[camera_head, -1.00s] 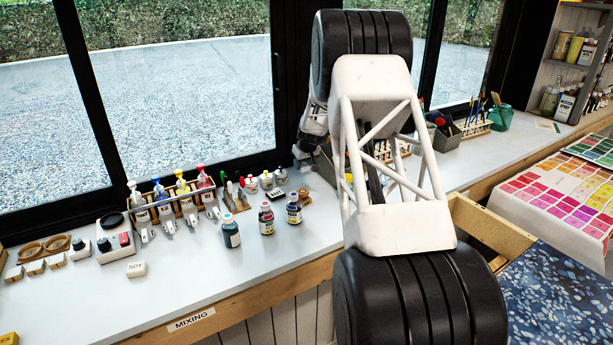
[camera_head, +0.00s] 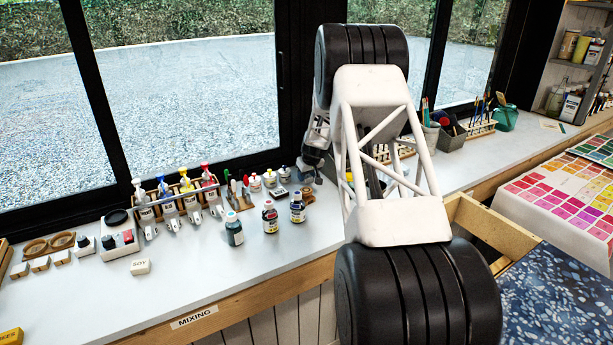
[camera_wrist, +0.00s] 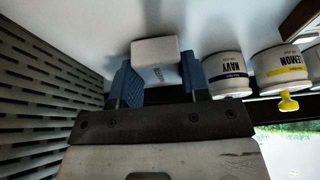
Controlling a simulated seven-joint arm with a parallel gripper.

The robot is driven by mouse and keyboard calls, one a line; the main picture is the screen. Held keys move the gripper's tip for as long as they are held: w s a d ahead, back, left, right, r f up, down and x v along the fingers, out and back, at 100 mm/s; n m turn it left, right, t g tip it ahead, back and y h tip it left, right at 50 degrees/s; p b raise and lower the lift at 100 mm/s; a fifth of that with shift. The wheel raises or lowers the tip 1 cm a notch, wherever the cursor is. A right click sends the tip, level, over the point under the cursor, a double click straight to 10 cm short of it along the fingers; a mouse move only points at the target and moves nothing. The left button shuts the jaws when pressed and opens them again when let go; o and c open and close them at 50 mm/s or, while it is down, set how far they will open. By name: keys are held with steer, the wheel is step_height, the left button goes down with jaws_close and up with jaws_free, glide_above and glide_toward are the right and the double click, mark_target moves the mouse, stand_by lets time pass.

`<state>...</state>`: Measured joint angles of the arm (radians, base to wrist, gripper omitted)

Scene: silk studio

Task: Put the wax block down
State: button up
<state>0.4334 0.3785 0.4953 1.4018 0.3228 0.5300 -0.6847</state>
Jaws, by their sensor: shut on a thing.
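A pale wax block (camera_wrist: 155,50) sits between the blue fingers of my gripper (camera_wrist: 158,75) in the wrist view. Its side carries small print that I cannot read. The gripper is shut on it. A pale surface lies beyond the block; I cannot tell whether the block touches it.
In the wrist view a NAVY jar (camera_wrist: 228,75) stands close right of the gripper, with a LEMON jar (camera_wrist: 279,68) beyond it. A dark slatted panel (camera_wrist: 45,85) is at left. In the head view, dye bottles (camera_head: 270,217) and a pump rack (camera_head: 180,200) occupy the counter.

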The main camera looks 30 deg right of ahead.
steer(key=shift+f, duration=0.1)
stand_by(0.3)
steer(key=o, duration=0.9)
steer(key=v, duration=1.2)
stand_by(0.3)
